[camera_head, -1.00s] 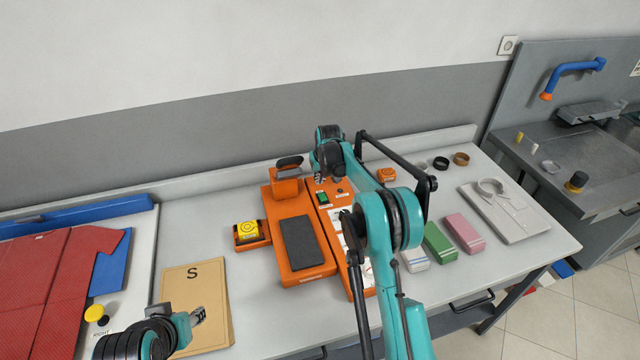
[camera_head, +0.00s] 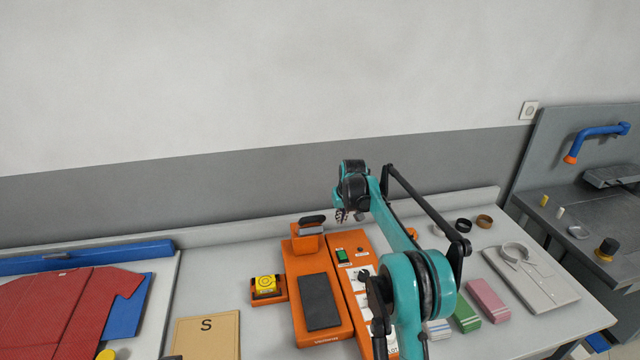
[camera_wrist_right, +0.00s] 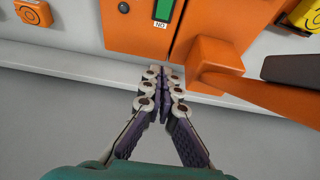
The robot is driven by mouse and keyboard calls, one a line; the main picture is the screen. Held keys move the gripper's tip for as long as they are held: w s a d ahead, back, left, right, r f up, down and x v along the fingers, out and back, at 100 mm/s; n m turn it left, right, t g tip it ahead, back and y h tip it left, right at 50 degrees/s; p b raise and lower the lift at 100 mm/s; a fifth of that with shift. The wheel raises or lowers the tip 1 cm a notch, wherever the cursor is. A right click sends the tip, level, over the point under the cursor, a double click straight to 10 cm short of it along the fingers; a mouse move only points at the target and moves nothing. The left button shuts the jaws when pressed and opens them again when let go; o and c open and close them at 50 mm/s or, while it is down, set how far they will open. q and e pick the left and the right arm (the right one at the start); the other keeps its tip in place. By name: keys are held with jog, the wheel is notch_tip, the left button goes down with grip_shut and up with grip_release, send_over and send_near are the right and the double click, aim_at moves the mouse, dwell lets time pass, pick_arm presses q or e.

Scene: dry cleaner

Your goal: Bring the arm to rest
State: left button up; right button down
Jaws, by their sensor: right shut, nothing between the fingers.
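My right gripper (camera_head: 342,214) is in the head view above the back edge of the table, behind the orange machine (camera_head: 302,262). Its teal arm reaches up from the bottom of the picture. In the right wrist view the gripper (camera_wrist_right: 163,84) has its fingers together with nothing between them. It appears apart from the orange machine (camera_wrist_right: 130,30), over the table's back rim. My left gripper does not show clearly in the head view; only a small dark piece is at the bottom edge.
A red shirt (camera_head: 60,312) lies on the left on a blue board (camera_head: 128,310). The wall stands behind.

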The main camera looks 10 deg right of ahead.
jog(key=s+a+r+t+b, duration=0.15)
jog(key=s+r, duration=0.25)
jog(key=s, duration=0.6)
jog(key=s+a+r+b, duration=0.1)
jog(key=s+r+b, duration=0.25)
jog(key=s, duration=0.65)
jog(key=s+f+b, duration=0.1)
jog(key=s+f, duration=0.3)
jog(key=s, duration=0.4)
jog(key=s+a+f+t+b, duration=0.1)
jog(key=s+f, duration=0.3)
jog(key=s, duration=0.5)
jog(key=s+a+f+b, duration=0.1)
jog(key=s+f, duration=0.3)
jog(key=s, duration=0.5)
jog(key=shift+b, duration=0.65)
jog(key=shift+f+t, duration=0.1)
jog(key=shift+t, duration=0.15)
